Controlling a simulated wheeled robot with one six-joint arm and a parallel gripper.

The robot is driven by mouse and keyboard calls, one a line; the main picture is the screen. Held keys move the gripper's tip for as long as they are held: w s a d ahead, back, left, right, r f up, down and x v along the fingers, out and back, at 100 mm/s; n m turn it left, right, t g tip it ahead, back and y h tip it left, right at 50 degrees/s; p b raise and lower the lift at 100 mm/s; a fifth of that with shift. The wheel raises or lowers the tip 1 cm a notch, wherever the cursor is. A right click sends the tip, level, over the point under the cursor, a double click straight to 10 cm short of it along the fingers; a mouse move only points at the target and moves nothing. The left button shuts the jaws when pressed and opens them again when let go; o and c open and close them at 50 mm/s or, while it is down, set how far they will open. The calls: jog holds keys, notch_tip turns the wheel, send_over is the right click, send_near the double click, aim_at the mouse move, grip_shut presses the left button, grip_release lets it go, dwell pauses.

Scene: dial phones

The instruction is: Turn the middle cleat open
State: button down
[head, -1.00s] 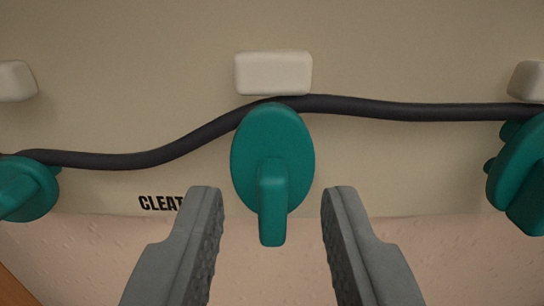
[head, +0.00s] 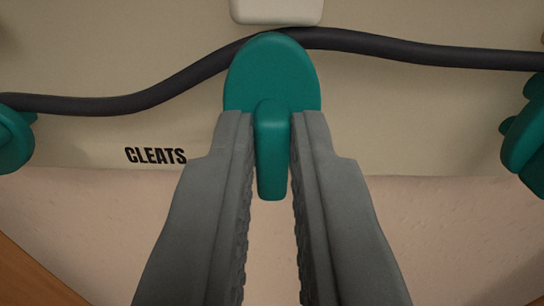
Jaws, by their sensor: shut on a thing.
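The middle cleat (head: 272,72) is a teal oval disc with a raised lever (head: 272,150) that points straight down in the picture. My gripper (head: 272,130) is shut on the lever, with one grey finger against each side. The cleat's lower left and right edges are partly hidden behind the fingers. A dark cord (head: 410,48) runs across the panel and passes behind or against the top of the cleat, just under a white block (head: 277,10).
The beige panel (head: 90,60) bears the label "CLEATS" (head: 155,155). Another teal cleat (head: 12,138) is at the left edge and one more (head: 525,140) at the right edge. Below the panel is a pale pinkish surface (head: 420,230), clear around my fingers.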

jog(key=n, duration=0.7)
jog(key=f+n, duration=0.1)
jog(key=n, duration=0.7)
jog(key=a+n, duration=0.1)
jog(key=n, duration=0.6)
jog(key=shift+f+n, duration=0.4)
dwell(0.4)
jog(key=c, duration=1.5)
grip_release()
jog(key=shift+s, duration=0.15)
jog(key=s, duration=1.7)
jog(key=shift+s, duration=0.1)
jog(key=shift+r, duration=0.1)
